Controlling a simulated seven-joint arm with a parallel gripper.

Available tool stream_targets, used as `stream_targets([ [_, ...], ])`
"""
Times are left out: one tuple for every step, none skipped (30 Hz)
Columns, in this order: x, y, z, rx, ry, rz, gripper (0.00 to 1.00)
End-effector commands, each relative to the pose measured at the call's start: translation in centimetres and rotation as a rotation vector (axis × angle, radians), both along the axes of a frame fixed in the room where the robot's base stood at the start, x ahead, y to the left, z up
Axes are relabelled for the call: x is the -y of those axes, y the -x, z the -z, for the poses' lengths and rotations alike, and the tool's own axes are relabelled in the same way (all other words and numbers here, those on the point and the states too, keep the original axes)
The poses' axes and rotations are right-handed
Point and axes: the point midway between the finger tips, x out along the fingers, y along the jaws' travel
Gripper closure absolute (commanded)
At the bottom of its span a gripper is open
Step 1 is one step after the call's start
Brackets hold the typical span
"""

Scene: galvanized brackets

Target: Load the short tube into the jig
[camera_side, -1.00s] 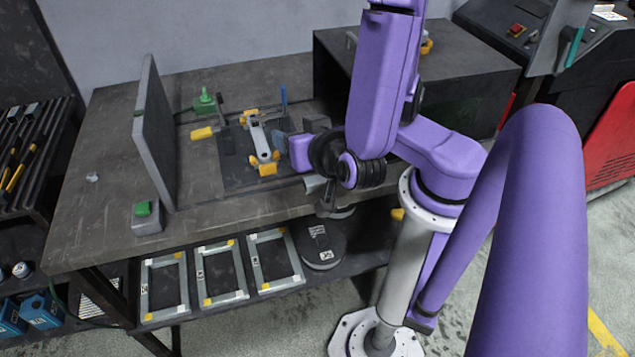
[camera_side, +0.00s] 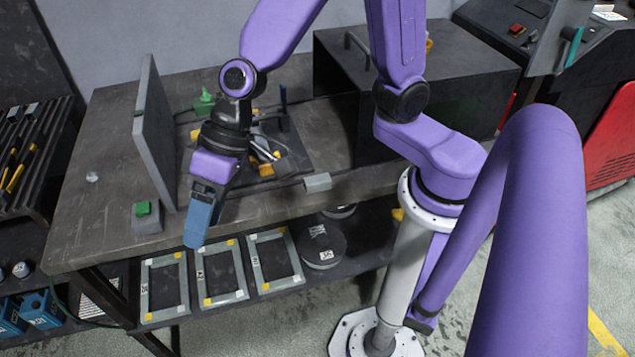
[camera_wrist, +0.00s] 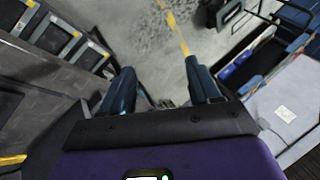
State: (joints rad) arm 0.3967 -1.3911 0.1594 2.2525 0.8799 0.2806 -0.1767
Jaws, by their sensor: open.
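A short grey tube (camera_side: 318,182) lies on the bench near its front edge, to the right of the jig. The jig (camera_side: 294,143) is a dark plate with yellow clamp blocks and grey bracket parts on it. My arm hides its left and middle parts in the side view. My gripper (camera_side: 198,236) points down in front of the bench's front edge, left of the jig and well apart from the tube. In the wrist view my gripper (camera_wrist: 159,78) shows two blue fingers spread wide with nothing between them; neither tube nor jig can be made out there.
An upright grey panel (camera_side: 155,135) stands left of the jig, with a green-button box (camera_side: 146,217) by its foot. Several grey frames (camera_side: 221,272) lie on the shelf below. A dark cabinet (camera_side: 430,110) fills the bench's back right.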

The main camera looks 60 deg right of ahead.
Motion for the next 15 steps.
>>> stream_targets([
  [0.9, -0.1, -0.2, -0.015, 0.029, -0.058, 0.38],
  [1.6, -0.1, -0.3, -0.024, 0.052, -0.097, 0.38],
  [2.6, -0.1, -0.4, -0.037, 0.086, -0.148, 0.38],
  [3.5, -0.1, -0.4, -0.049, 0.115, -0.184, 0.38],
  [4.4, -0.2, -0.5, -0.058, 0.146, -0.218, 0.38],
  [5.8, -0.2, -0.6, -0.073, 0.191, -0.263, 0.38],
  [6.9, -0.3, -0.6, -0.085, 0.227, -0.292, 0.38],
  [8.1, -0.4, -0.8, -0.097, 0.266, -0.321, 0.38],
  [9.7, -0.6, -0.9, -0.114, 0.317, -0.354, 0.38],
  [10.9, -0.7, -1.1, -0.127, 0.355, -0.377, 0.38],
  [12.1, -0.8, -1.3, -0.14, 0.393, -0.395, 0.38],
  [13.5, -1.0, -1.5, -0.156, 0.44, -0.416, 0.38],
  [14.6, -1.1, -1.7, -0.169, 0.473, -0.428, 0.38],
  [15.5, -1.1, -1.9, -0.182, 0.505, -0.44, 0.38],
  [16.8, -1.3, -2.2, -0.196, 0.545, -0.451, 0.38],
])
